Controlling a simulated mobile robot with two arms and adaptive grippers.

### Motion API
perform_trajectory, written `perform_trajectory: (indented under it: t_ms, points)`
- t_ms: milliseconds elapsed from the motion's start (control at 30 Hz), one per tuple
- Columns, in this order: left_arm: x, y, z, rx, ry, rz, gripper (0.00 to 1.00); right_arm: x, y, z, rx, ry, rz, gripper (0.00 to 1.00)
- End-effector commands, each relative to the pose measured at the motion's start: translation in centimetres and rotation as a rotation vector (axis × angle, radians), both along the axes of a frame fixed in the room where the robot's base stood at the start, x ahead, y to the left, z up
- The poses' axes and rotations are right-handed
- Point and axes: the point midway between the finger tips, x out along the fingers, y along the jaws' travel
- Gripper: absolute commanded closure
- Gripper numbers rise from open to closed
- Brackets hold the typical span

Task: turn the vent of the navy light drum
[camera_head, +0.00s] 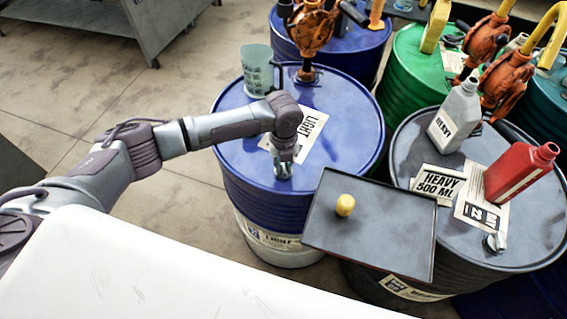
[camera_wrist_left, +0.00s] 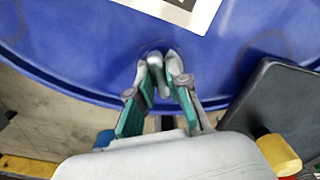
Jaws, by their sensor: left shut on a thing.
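The navy light drum (camera_head: 345,120) stands in the middle of the head view, with a "LIGHT" label on its blue lid. It also fills the top of the left wrist view (camera_wrist_left: 245,60). My left gripper (camera_head: 284,172) reaches down to the near part of the lid. In the left wrist view its two green-padded fingers (camera_wrist_left: 156,84) are closed on the small metal vent (camera_wrist_left: 154,68) on the lid. The fingers hide much of the vent, so its angle is hard to tell. My right gripper is in neither view.
A dark tray (camera_head: 320,225) with a yellow cap (camera_head: 345,205) is right of the gripper. A grey drum (camera_head: 540,225) holds a grey bottle (camera_head: 455,117) and red bottle (camera_head: 520,172). A translucent jug (camera_head: 257,70) and orange pump (camera_head: 312,30) stand behind the gripper.

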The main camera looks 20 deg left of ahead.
Motion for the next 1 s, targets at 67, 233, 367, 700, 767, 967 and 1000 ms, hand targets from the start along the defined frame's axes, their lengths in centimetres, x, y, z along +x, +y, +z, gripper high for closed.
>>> perform_trajectory:
  t_ms: [67, 233, 367, 700, 767, 967, 1000]
  points:
    - [0.12, -0.02, 0.14, -0.002, -0.003, -0.066, 1.0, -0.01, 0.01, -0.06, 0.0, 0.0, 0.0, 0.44]
    - [0.13, -0.01, 0.14, -0.001, -0.003, -0.19, 1.0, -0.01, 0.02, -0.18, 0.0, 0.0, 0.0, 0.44]
    - [0.13, -0.01, 0.15, -0.001, -0.003, -0.263, 1.0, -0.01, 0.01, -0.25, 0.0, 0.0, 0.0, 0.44]
    - [0.14, -0.01, 0.19, -0.001, -0.003, -0.36, 1.0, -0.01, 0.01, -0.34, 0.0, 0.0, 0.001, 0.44]
    - [0.13, 0.0, 0.2, -0.001, -0.004, -0.365, 1.0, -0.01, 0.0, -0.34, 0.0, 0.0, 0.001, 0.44]
    - [0.15, -0.01, 0.21, -0.001, -0.004, -0.371, 1.0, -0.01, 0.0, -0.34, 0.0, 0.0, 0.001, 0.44]
    - [0.15, -0.01, 0.21, -0.001, -0.004, -0.371, 1.0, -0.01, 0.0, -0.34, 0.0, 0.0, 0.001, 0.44]
